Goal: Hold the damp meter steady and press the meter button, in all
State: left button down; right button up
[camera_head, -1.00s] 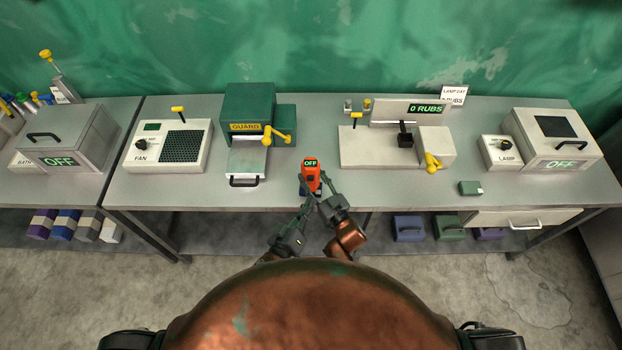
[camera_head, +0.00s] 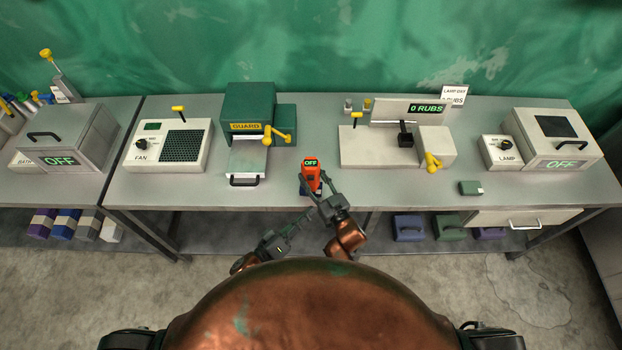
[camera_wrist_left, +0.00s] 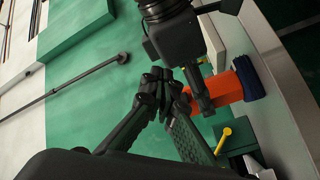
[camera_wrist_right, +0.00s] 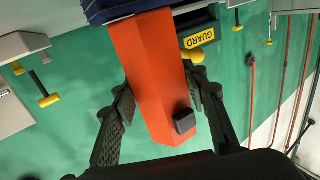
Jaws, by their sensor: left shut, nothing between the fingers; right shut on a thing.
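The orange damp meter (camera_head: 310,174) stands at the bench's front edge, its display reading OFF. My right gripper (camera_head: 319,188) is shut on it; the right wrist view shows a finger on each side of the orange body (camera_wrist_right: 150,75). The dark square meter button (camera_wrist_right: 184,121) sticks out of the body between those fingers, uncovered. My left gripper (camera_head: 309,213) is shut and empty, below and just left of the meter, apart from it. In the left wrist view its closed fingertips (camera_wrist_left: 160,78) are left of the meter (camera_wrist_left: 229,88), partly hidden by my right gripper.
Behind the meter, the green guard machine (camera_head: 247,103) with a yellow crank stands to the left, and the rub counter machine (camera_head: 375,147) to the right. The fan (camera_head: 165,145) and lamp box (camera_head: 550,140) are farther out. Bench around the meter is clear.

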pick_arm(q)
jog(key=w, duration=0.8)
jog(key=shift+w, duration=0.35)
jog(key=shift+w, duration=0.1)
dwell(1.1)
jog(key=shift+w, duration=0.3)
jog(key=shift+w, duration=0.5)
dwell(0.6)
jog(key=shift+s, duration=0.95)
jog(key=shift+s, duration=0.1)
jog(key=s, duration=0.4)
jog(key=shift+s, duration=0.4)
